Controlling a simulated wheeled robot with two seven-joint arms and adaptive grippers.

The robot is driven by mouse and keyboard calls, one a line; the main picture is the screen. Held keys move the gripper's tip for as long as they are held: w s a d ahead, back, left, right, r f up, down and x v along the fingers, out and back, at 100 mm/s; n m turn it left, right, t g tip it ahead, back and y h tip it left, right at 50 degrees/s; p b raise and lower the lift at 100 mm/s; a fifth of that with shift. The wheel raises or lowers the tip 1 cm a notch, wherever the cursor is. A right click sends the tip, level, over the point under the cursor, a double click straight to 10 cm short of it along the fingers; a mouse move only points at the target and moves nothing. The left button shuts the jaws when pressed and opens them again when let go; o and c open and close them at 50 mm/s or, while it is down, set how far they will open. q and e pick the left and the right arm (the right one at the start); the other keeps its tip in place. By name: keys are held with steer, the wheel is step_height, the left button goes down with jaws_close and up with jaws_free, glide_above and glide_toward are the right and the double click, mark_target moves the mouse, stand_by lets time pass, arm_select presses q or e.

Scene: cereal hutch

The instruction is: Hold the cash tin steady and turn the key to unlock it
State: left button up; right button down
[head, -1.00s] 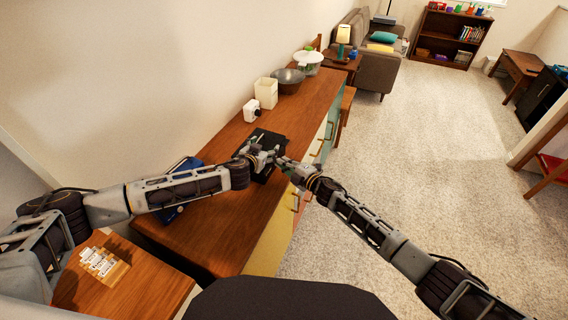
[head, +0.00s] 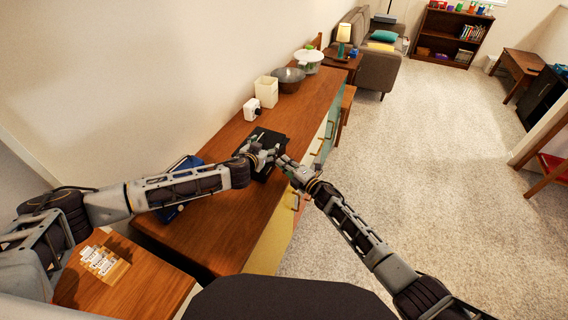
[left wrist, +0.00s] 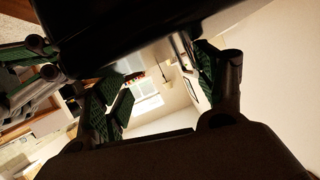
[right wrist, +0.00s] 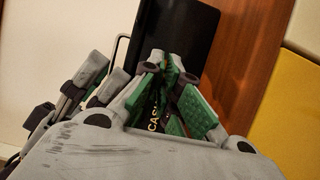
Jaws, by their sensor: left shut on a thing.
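The black cash tin (head: 268,138) sits on the wooden hutch top, near its front edge. Its dark lid shows in the right wrist view (right wrist: 178,28), with part of the lettering on its front. My left gripper (head: 262,156) is at the tin's near side and shut on it; the tin's dark underside or wall fills the top of the left wrist view (left wrist: 125,25). My right gripper (head: 283,161) is at the tin's front, its green pads (right wrist: 172,78) close together at the tips. The key is hidden between or behind these fingers, so I cannot tell whether they grip it.
A dark blue object (head: 187,163) lies behind my left forearm. A white box (head: 252,109), a cream canister (head: 266,91) and a grey bowl (head: 289,79) stand farther along the hutch top (head: 222,225). Open carpet lies to the right.

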arm_select(q)
steer(key=shift+f, duration=0.2)
arm_select(e)
steer(key=shift+a+r, duration=0.15)
arm_select(q)
steer(key=shift+s, duration=0.1)
arm_select(e)
steer(key=c, duration=1.8)
jaws_free()
steer(key=shift+o, duration=0.6)
steer(key=shift+d, duration=0.2)
steer(key=shift+s, duration=0.1)
steer(key=v, duration=1.1)
steer(key=shift+s+d, duration=0.25)
steer(key=shift+d, duration=0.05)
